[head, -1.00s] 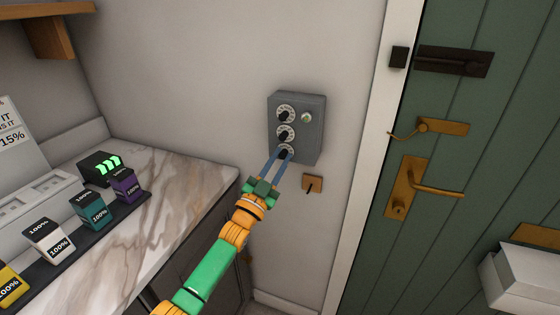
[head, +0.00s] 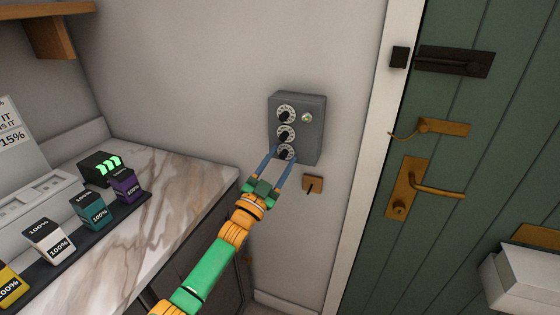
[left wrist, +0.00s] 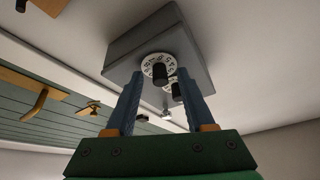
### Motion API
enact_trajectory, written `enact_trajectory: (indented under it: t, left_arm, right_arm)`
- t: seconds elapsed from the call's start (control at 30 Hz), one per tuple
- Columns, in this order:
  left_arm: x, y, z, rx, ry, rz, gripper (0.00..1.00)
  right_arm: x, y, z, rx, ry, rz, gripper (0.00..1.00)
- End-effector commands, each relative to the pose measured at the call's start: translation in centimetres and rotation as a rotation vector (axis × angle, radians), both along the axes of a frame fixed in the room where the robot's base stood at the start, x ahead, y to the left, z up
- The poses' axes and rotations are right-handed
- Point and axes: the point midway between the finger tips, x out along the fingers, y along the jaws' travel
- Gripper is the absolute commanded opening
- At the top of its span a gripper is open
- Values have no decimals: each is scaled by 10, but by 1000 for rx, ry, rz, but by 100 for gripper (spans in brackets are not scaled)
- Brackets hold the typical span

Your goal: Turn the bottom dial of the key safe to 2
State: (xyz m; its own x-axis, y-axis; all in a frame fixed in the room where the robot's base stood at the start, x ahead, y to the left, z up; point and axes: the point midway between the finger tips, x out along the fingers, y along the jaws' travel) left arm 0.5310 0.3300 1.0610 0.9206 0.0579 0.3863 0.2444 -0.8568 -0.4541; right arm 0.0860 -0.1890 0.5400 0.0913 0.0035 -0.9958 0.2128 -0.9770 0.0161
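The grey key safe (head: 312,122) hangs on the wall, with three white dials with black knobs stacked on its left side and a pale green round button (head: 307,118) at upper right. The bottom dial (head: 286,153) is partly hidden by my fingers in the head view. My left gripper (head: 281,157) is open, its blue fingers apart around or just short of the bottom dial. In the left wrist view a dial (left wrist: 158,70) shows between the finger tips; its knob is not visibly touched. The dial numbers are too small to read surely. My right gripper is out of view.
A marble counter (head: 190,185) with several boxes marked 100% stands at left. A small wooden plate with a dark lever (head: 313,184) is on the wall below the safe. The green door (head: 470,130) with brass handle is at right.

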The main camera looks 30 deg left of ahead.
Motion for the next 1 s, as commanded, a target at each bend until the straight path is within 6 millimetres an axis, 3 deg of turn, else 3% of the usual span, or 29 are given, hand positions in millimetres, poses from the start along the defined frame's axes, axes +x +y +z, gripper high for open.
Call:
enact_trajectory:
  t: [0.13, 0.5, 1.0]
  left_arm:
    - [-9, -1, -6, -1, 1, 0, 54]
    - [-60, -4, -28, -1, 2, 0, 54]
    - [-65, -4, -28, 0, 1, 0, 54]
  right_arm:
    - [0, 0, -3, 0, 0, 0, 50]
    - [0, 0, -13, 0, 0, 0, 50]
    - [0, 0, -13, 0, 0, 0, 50]
